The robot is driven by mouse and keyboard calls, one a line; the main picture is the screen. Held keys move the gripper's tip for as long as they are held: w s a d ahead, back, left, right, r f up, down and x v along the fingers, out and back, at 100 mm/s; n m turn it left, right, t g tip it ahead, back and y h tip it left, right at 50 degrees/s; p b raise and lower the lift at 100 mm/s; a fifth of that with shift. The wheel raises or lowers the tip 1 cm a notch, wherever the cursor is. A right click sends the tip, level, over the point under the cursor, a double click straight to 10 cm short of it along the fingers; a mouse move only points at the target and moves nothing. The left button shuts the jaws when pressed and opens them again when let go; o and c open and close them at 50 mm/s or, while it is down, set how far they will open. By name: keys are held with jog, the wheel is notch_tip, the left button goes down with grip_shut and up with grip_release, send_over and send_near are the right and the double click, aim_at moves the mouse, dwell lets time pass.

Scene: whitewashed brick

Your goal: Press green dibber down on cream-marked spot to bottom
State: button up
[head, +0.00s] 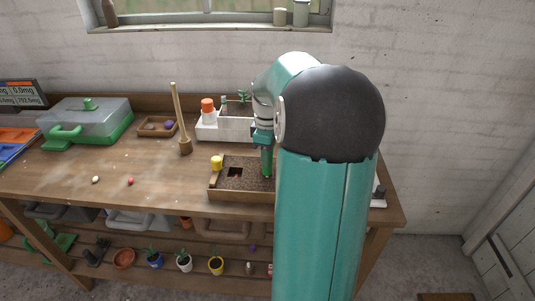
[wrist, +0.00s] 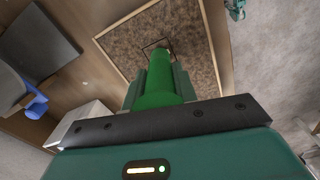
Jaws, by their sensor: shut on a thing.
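My gripper (wrist: 158,85) is shut on the green dibber (wrist: 162,70), which fills the middle of the wrist view. In the head view the green dibber (head: 267,161) stands about upright over the soil tray (head: 228,196), near its right part. Its lower end is close to the soil; I cannot tell whether it touches or has sunk in. In the wrist view the soil (wrist: 190,30) shows a thin dark square outline around the dibber's far end. No cream mark can be made out clearly. My arm hides the right end of the tray in the head view.
A yellow item (head: 217,162) sits at the tray's left edge, by a dark square hole (head: 235,172). A white planter box (head: 222,128) is behind. The bench's left front is mostly clear, with two small pebbles.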

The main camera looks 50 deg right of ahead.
jog(key=shift+f, duration=1.5)
dwell(0.3)
jog(key=shift+r, duration=4.55)
jog(key=shift+s, duration=0.1)
